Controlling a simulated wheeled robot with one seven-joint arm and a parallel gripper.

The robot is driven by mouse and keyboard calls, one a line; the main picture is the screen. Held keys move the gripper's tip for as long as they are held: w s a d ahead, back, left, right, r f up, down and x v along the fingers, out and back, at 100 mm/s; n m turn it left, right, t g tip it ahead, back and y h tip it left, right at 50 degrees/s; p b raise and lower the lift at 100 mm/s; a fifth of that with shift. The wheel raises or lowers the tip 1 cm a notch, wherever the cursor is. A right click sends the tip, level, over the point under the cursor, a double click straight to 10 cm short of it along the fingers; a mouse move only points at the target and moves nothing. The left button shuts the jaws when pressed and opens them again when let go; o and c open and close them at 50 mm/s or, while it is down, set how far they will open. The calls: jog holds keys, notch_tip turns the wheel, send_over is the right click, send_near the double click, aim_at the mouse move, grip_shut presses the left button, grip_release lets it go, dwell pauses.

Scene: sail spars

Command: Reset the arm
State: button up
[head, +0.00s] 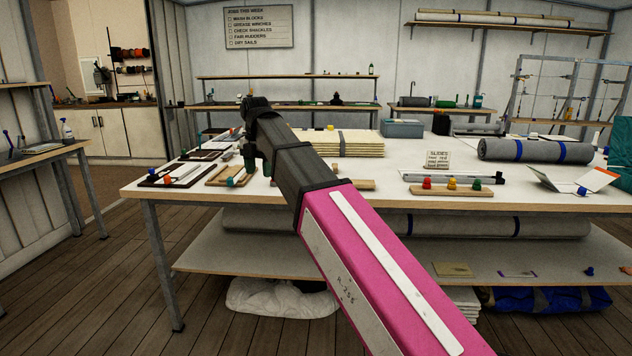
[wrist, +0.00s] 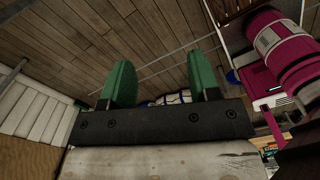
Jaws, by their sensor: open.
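My gripper (wrist: 161,80) shows in the wrist view with its two green fingers apart and nothing held between them. Plank floor shows past the fingertips. In the head view my pink and dark grey arm reaches from the lower right up over the front left of the workbench (head: 460,202). The dark end of the arm bends down near a small wooden tray (head: 232,176). The fingers are hard to make out there, and I cannot tell whether they touch anything.
A stack of pale boards (head: 340,143) lies behind the arm. A wooden strip with red, yellow and green knobs (head: 452,190) lies at the front edge. A grey roll with blue bands (head: 535,150) lies at right. A side bench (head: 40,153) stands at left, with open floor between.

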jog(key=d+f+m, duration=0.7)
jog(key=d+f, duration=0.2)
jog(key=f, duration=0.3)
jog(key=d+f+m, duration=0.7)
jog(key=d+f, duration=0.2)
jog(key=f, duration=0.3)
jog(key=s+d+f+m, duration=0.5)
jog(key=d+f+m, duration=0.3)
jog(key=d+f, duration=0.1)
jog(key=s+d+f+m, duration=0.6)
jog(key=d+f+m, duration=0.2)
jog(key=f, duration=0.4)
jog(key=shift+d+m, duration=0.4)
jog(key=shift+d, duration=0.2)
